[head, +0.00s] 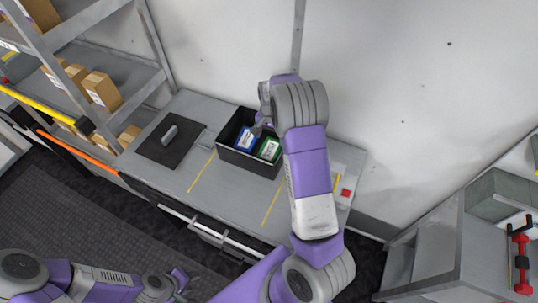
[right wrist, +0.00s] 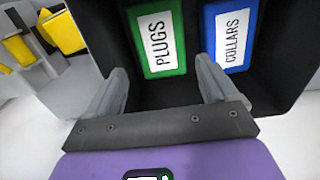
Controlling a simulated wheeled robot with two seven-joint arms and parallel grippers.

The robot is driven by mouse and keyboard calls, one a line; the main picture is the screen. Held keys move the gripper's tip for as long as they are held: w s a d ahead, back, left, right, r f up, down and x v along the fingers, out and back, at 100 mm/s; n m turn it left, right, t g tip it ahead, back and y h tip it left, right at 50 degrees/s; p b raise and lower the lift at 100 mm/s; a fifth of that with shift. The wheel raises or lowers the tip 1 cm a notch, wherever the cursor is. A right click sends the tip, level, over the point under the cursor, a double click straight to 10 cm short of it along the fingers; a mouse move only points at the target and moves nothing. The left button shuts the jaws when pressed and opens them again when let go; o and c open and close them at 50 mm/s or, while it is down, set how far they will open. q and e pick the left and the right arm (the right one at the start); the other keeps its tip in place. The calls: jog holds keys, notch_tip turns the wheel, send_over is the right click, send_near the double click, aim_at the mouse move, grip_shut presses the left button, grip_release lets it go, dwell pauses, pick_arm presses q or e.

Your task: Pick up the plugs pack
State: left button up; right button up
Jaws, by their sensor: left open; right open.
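The plugs pack (head: 269,149) is green with a white label and sits in a black bin (head: 243,163) on the workbench. In the right wrist view the plugs pack (right wrist: 158,42) reads PLUGS and lies ahead, between the lines of the two fingers. A blue pack (head: 246,139) labelled COLLARS (right wrist: 231,36) is beside it. My right gripper (head: 259,122) is over the bin, open and empty; its fingers (right wrist: 162,72) point toward the packs, with the right one nearer the gap between them. My left gripper (head: 180,284) is open and empty, low in front of the bench.
A black plate with a grey handle (head: 169,135) lies on the bench (head: 215,187) left of the bin. A red button (head: 346,192) is at the bench's right end. Shelves with cardboard boxes (head: 102,90) stand at left. A wall rises behind the bench.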

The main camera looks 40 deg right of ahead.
aim_at(270, 150)
jog(key=f, duration=0.6)
jog(key=shift+s+a+f, duration=0.2)
jog(key=shift+a+f, duration=0.05)
jog(key=shift+f, duration=0.1)
jog(key=shift+w+f, duration=0.15)
jog(key=shift+f, duration=0.15)
jog(key=shift+r, duration=0.1)
jog(key=c, duration=0.8)
